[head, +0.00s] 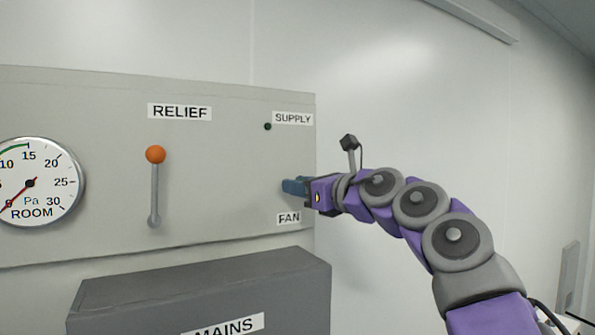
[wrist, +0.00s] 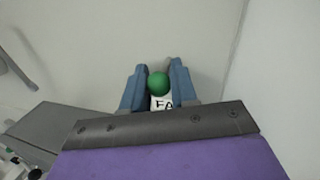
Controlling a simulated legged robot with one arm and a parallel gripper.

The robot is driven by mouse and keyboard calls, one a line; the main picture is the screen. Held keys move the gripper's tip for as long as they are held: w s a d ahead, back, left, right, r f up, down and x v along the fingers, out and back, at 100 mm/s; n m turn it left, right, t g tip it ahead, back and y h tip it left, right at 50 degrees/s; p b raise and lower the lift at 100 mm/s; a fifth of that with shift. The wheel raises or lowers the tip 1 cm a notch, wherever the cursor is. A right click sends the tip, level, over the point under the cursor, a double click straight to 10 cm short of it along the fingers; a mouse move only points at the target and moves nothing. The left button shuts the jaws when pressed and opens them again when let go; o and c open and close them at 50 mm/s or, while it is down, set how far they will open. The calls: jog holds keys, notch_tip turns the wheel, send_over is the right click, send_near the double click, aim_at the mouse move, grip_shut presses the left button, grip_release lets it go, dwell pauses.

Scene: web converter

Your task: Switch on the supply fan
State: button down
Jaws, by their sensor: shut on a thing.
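The panel (head: 230,160) on the wall carries a "SUPPLY" label (head: 293,118) and a "FAN" label (head: 288,218) near its right edge. A small dark green lamp (head: 267,126) sits left of "SUPPLY" and looks unlit. My gripper (head: 293,187) is at the panel between these labels. In the wrist view its blue fingers are shut on a green ball knob (wrist: 158,84), with part of the "FAN" label (wrist: 162,103) below it. In the head view the knob and any lever under it are hidden by the gripper.
Left on the panel are the "RELIEF" lever with its orange ball (head: 155,155), standing upright, and a round Pa "ROOM" gauge (head: 38,181). A grey "MAINS" box (head: 200,292) juts out below the panel. The wall to the right is bare.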

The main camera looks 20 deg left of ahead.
jog(key=r+h+p, duration=0.1)
jog(key=p, duration=0.3)
jog(key=shift+r+g, duration=0.3)
jog(key=shift+r, duration=0.05)
jog(key=shift+h+p, duration=0.4)
jog(key=shift+p, duration=0.7)
jog(key=shift+m+h+p, duration=0.3)
jog(key=shift+p, duration=0.4)
jog(key=shift+f+g+p, duration=0.2)
jog(key=shift+g+p, duration=0.1)
jog(key=shift+p, duration=0.15)
jog(key=c, duration=0.9)
grip_release()
jog(key=shift+w, duration=0.15)
jog(key=shift+d, duration=0.1)
